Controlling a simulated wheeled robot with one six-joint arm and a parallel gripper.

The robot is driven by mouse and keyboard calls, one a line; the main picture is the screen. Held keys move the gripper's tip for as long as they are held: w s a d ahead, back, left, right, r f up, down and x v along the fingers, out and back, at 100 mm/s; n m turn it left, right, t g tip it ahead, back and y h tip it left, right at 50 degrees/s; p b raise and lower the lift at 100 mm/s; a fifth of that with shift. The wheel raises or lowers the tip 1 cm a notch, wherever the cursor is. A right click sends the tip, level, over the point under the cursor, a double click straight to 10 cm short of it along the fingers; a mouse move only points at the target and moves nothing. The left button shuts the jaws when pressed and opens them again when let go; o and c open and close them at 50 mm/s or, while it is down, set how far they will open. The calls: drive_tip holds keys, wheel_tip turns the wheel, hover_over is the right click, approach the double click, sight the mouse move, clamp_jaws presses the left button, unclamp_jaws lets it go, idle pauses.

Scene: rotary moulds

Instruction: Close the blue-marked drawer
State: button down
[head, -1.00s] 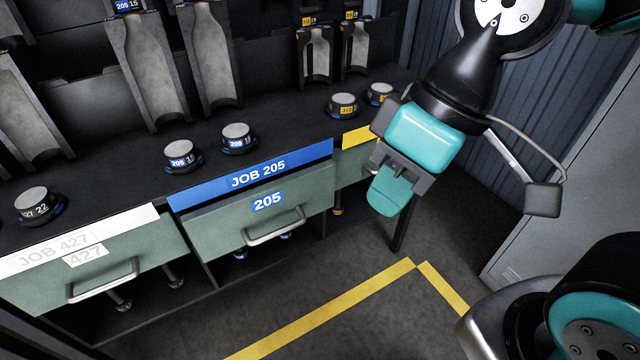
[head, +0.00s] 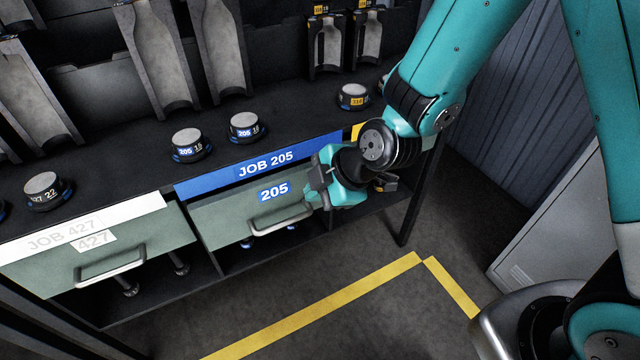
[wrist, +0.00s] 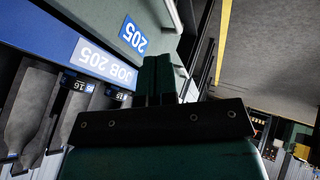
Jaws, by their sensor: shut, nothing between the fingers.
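The blue-marked drawer (head: 225,218) has a green front with a blue 205 label (head: 274,191) and a metal bar handle (head: 280,222). It sits under the blue JOB 205 strip (head: 262,164). I cannot tell how far it stands out from the bench. My gripper (head: 320,182) is at the right end of this drawer front and covers that end in the head view. In the wrist view my gripper's fingers (wrist: 157,75) are together and empty, close beside the drawer front with its 205 label (wrist: 133,35). Whether they touch it is unclear.
The white-marked JOB 427 drawer (head: 115,255) is to the left, with its own bar handle. Round knobs (head: 190,146) and bottle-shaped mould halves (head: 160,60) stand on the dark bench above. The floor in front is clear, with a yellow line (head: 320,305).

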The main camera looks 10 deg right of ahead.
sight(281, 196)
drive_tip(key=w+a+f, duration=0.2)
drive_tip(key=w+f, duration=0.1)
drive_tip(key=w+a+f, duration=0.1)
drive_tip(key=w, duration=0.1)
drive_tip(key=shift+a+f, duration=0.35)
drive_tip(key=shift+a, duration=0.05)
drive_tip(key=shift+w+a, duration=0.1)
drive_tip(key=shift+w, duration=0.3)
drive_tip(key=shift+w, duration=0.1)
